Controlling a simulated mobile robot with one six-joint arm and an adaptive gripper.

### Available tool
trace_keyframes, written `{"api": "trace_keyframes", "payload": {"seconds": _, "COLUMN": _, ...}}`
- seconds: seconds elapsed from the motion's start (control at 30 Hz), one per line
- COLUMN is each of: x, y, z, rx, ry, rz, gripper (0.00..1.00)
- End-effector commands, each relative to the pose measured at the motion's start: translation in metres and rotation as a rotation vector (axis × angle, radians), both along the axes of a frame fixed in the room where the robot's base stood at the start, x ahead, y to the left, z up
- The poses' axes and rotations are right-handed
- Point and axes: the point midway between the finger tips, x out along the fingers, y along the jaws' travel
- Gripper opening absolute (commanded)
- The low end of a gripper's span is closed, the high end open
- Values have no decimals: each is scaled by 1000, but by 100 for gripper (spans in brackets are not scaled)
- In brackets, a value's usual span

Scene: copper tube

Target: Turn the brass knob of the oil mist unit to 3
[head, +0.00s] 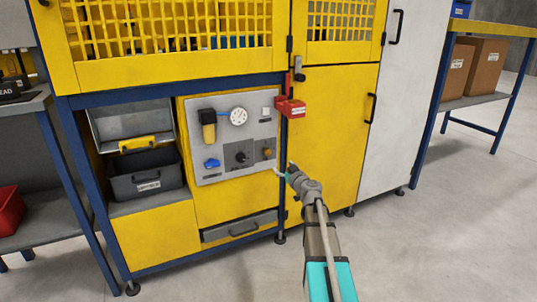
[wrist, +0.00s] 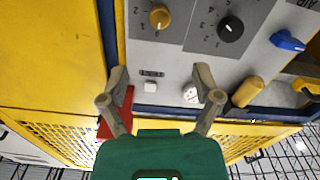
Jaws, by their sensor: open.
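The brass knob (head: 267,152) is on the lower right of the grey panel in the head view. In the wrist view, which is turned upside down, the brass knob (wrist: 160,17) is at the top on a dark scale plate with digits. Its pointer setting is too small to tell. My gripper (head: 284,168) is just right of and below the brass knob in the head view. In the wrist view my gripper (wrist: 160,75) is open and empty, its fingers apart from the knob, which lies beyond the gap between them.
A black knob (wrist: 230,29) with its own scale sits beside the brass one. A blue valve handle (wrist: 288,41), a gauge (head: 238,116), and a white button (wrist: 151,87) share the panel (head: 215,172). A red box (head: 290,107) juts out at its upper right.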

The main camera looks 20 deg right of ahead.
Motion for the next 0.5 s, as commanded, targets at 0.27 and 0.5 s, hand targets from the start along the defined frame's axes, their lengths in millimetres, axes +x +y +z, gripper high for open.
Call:
{"api": "trace_keyframes", "payload": {"seconds": 0.27, "x": 23, "y": 0, "z": 0, "rx": 0, "ry": 0, "rz": 1, "gripper": 82}}
{"api": "trace_keyframes", "payload": {"seconds": 0.5, "x": 58, "y": 1, "z": 0, "rx": 0, "ry": 0, "rz": 1, "gripper": 82}}
